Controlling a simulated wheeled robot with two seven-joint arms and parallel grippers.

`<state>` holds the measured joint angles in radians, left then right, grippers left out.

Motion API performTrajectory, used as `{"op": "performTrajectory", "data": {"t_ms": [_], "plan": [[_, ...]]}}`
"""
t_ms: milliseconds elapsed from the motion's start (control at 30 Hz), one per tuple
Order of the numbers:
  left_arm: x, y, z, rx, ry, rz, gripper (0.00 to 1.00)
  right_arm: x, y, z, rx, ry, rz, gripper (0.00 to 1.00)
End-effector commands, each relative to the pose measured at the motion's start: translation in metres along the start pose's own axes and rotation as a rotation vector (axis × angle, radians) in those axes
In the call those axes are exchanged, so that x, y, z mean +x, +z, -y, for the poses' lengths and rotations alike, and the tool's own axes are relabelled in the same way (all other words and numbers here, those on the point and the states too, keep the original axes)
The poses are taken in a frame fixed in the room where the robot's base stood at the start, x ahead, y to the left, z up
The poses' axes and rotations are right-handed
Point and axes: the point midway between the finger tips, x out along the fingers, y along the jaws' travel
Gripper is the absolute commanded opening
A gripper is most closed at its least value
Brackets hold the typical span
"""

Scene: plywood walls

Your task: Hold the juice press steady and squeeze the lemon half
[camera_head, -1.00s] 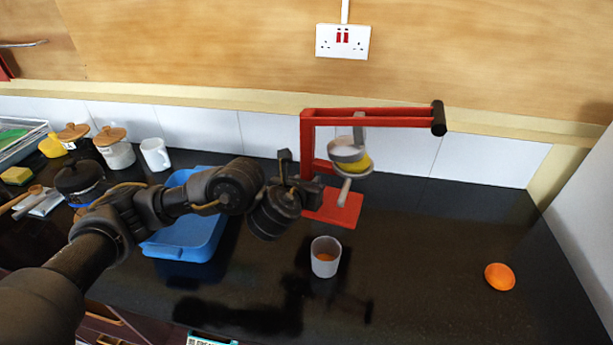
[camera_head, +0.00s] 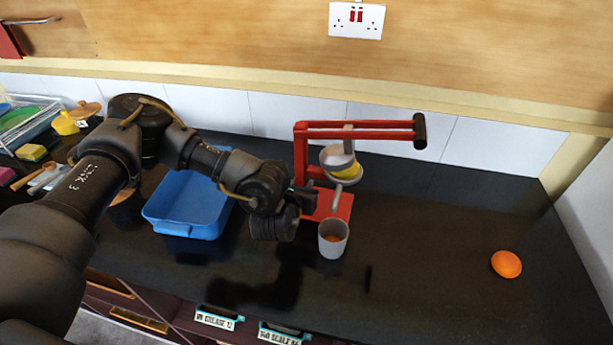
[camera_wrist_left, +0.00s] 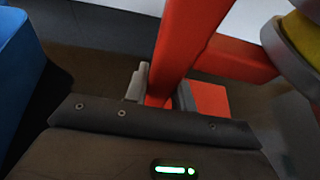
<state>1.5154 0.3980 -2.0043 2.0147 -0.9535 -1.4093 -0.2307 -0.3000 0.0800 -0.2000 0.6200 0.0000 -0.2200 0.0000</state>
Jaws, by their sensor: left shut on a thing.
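The red juice press (camera_head: 300,155) stands on the black worktop, its top lever (camera_head: 365,130) roughly level with a black handle at the right end. The yellow lemon half (camera_head: 346,171) sits in the press's grey cup; it shows at the top right of the left wrist view (camera_wrist_left: 303,35). My left gripper (camera_head: 306,196) is at the press's left side, low on the upright. In the left wrist view its fingers (camera_wrist_left: 162,92) are shut on the red upright, one on each side. A grey cup (camera_head: 333,243) with orange contents stands in front of the press base. My right gripper is out of view.
A blue tray (camera_head: 183,230) lies left of the press, behind my left arm. An orange (camera_head: 506,264) lies on the right. Sponges and a dish rack (camera_head: 28,122) are at the far left. The worktop between cup and orange is clear.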

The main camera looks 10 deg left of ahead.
Motion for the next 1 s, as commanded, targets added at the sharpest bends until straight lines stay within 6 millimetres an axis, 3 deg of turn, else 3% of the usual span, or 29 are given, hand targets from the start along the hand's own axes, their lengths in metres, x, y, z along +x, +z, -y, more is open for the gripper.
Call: {"op": "performTrajectory", "data": {"t_ms": [700,1000], "plan": [[0.0004,0.0025,0.0001,-0.025,0.045,0.007,0.00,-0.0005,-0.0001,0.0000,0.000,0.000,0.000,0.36],[0.0032,-0.0058,0.0039,-0.024,0.040,0.006,0.00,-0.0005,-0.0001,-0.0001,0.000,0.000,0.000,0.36]]}}
